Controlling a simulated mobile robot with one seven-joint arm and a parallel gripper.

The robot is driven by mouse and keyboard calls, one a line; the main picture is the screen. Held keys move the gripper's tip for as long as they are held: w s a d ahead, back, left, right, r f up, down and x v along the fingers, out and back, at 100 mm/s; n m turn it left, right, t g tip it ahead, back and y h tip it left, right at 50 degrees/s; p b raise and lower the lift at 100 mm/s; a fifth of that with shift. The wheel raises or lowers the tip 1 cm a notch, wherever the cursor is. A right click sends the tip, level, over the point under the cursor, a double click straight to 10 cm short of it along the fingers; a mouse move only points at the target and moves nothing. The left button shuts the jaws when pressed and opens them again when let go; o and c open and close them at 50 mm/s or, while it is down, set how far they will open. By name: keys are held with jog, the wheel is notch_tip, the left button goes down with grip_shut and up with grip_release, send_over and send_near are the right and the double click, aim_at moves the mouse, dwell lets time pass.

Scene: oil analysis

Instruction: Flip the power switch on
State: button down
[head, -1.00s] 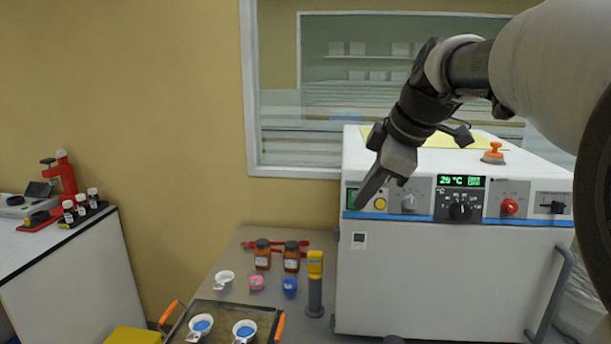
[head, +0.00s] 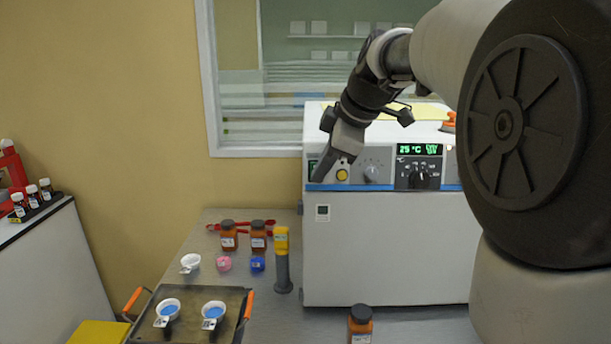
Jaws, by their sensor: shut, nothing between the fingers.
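The white machine (head: 390,245) stands on the grey bench, with a control panel along its upper front. The panel carries a yellow round button (head: 342,175), a grey knob (head: 372,172), a black dial (head: 417,178) and a green display (head: 419,150) reading 25 °C. My gripper (head: 320,178) is shut and empty, its tip pointing down at the panel's left end. A dark green-edged switch (head: 312,166) there is mostly hidden behind the fingers. I cannot tell whether the fingers touch it, or its position.
A dark tray (head: 190,335) with orange handles lies in front. A brown bottle (head: 360,322) stands before the machine. My arm hides the panel's right part.

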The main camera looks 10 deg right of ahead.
jog(key=shift+r, duration=0.1)
jog(key=shift+r+p, duration=0.6)
jog(key=shift+r, duration=0.15)
jog(key=shift+s+a, duration=0.1)
